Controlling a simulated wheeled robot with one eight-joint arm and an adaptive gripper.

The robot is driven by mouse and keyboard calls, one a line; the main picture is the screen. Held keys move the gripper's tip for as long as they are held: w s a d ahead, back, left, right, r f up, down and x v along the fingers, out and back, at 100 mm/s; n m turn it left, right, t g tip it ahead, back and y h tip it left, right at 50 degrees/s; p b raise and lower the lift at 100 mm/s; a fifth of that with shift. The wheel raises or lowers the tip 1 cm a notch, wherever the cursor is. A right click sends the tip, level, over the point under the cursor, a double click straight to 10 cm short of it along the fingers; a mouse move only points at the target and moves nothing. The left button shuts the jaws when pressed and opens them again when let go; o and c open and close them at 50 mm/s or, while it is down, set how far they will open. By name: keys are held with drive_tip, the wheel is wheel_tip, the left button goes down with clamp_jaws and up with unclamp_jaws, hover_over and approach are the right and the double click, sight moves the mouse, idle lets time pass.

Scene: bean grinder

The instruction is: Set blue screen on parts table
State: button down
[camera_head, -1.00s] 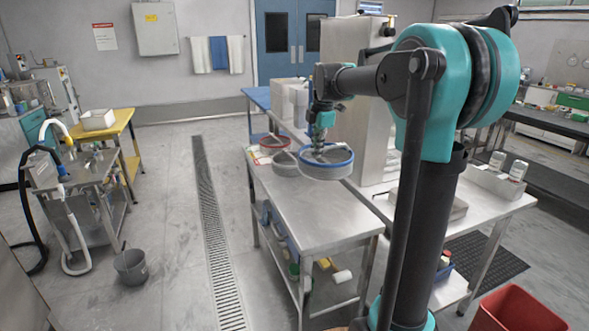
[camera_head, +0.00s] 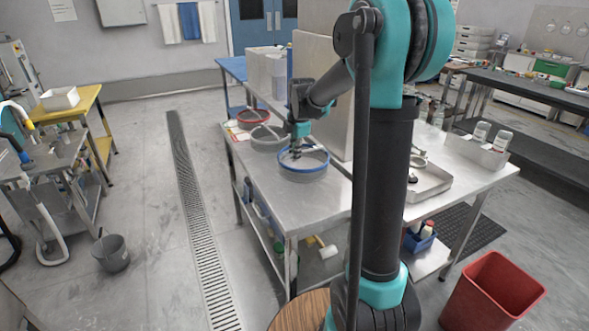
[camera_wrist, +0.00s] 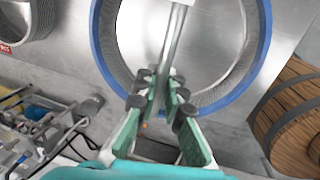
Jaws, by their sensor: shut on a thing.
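The blue screen (camera_head: 304,173), a round sieve with a blue rim, is at the steel table (camera_head: 320,205), in front of the other screens. In the wrist view its blue rim (camera_wrist: 262,45) surrounds a grey inside crossed by a metal bar. My gripper (camera_head: 297,153) reaches down inside the rim. In the wrist view my gripper (camera_wrist: 162,77) is shut on the bar of the blue screen. The screen looks level and very low over the tabletop; I cannot tell whether its underside touches.
A grey screen (camera_head: 267,143) and a red-rimmed screen (camera_head: 253,117) lie just behind. A tall metal cabinet (camera_head: 318,70) stands to the back right. A shallow tray (camera_head: 430,185) lies to the right. A round wooden top (camera_head: 297,312) is near the front. The front tabletop is bare.

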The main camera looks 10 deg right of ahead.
drive_tip(key=shift+f, duration=3.05)
drive_tip(key=shift+f, duration=0.1)
drive_tip(key=c, duration=1.6)
unclamp_jaws()
wheel_tip(320, 180, up, 11)
drive_tip(key=s, duration=0.2)
drive_tip(key=s+d+f+m, duration=0.2)
drive_tip(key=s+f+m, duration=0.3)
drive_tip(key=s+m, duration=0.2)
drive_tip(key=s+d+f+m+t, duration=0.1)
drive_tip(key=s+f+m, duration=0.4)
drive_tip(key=s, duration=0.6)
drive_tip(key=s+d+f+m+t, duration=0.1)
drive_tip(key=s+d+f+m, duration=0.2)
drive_tip(key=s+m, duration=0.6)
drive_tip(key=shift+s+d+f+m+h, duration=0.15)
drive_tip(key=shift+s+f, duration=0.1)
drive_tip(key=shift+f, duration=0.4)
drive_tip(key=shift+s+d+f+m+h, duration=0.1)
drive_tip(key=shift+s+f+m+h, duration=0.1)
drive_tip(key=shift+f, duration=0.4)
